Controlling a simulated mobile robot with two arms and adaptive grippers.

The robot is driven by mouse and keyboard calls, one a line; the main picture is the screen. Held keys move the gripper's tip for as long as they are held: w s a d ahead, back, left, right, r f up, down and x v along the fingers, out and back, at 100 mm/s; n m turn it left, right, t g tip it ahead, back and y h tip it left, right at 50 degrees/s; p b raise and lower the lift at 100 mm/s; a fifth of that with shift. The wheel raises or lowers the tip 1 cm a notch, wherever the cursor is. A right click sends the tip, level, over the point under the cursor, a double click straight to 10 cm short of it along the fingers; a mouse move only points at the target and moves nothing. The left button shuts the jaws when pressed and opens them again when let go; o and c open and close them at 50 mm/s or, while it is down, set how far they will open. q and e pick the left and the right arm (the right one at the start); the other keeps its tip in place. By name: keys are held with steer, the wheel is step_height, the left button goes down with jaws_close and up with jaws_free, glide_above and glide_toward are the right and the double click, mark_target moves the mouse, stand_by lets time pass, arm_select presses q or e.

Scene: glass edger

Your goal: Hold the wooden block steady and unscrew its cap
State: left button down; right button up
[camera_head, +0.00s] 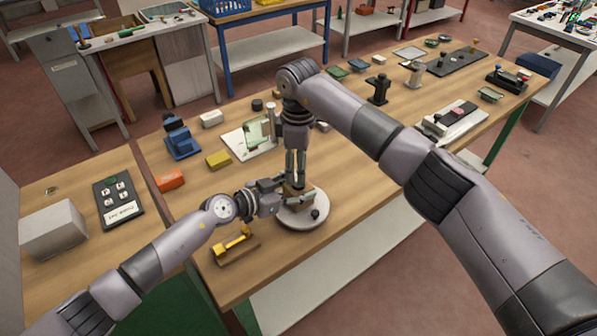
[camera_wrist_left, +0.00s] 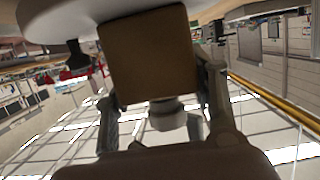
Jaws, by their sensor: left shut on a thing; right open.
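The brown wooden block (camera_head: 299,192) stands on a round pale turntable-like disc (camera_head: 304,220) near the table's front edge. My left gripper (camera_head: 284,194) comes in from the left and is shut on the block. In the left wrist view, which looks upside down, the block (camera_wrist_left: 150,55) sits between the left fingers (camera_wrist_left: 160,100). A pale round cap (camera_wrist_left: 167,114) shows at the block's end away from the disc. My right gripper (camera_head: 297,171) points straight down above the block, open, its fingers around the cap area. The cap is mostly hidden in the head view.
A yellow-handled tool on a wooden holder (camera_head: 235,245) lies front left of the disc. An orange block (camera_head: 171,180), a yellow block (camera_head: 218,159) and a glass-holding fixture (camera_head: 250,138) stand behind. The table's front right is clear.

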step_height(320, 180, up, 5)
steer(key=shift+f, duration=0.1)
steer(key=shift+c, duration=0.4)
steer(key=shift+f, duration=3.95)
steer(key=shift+c, duration=0.4)
jaws_close()
steer(key=shift+o, duration=0.8)
jaws_free()
steer(key=shift+r, duration=0.1)
steer(key=shift+r, duration=2.2)
arm_select(q)
steer(key=c, duration=0.6)
jaws_free()
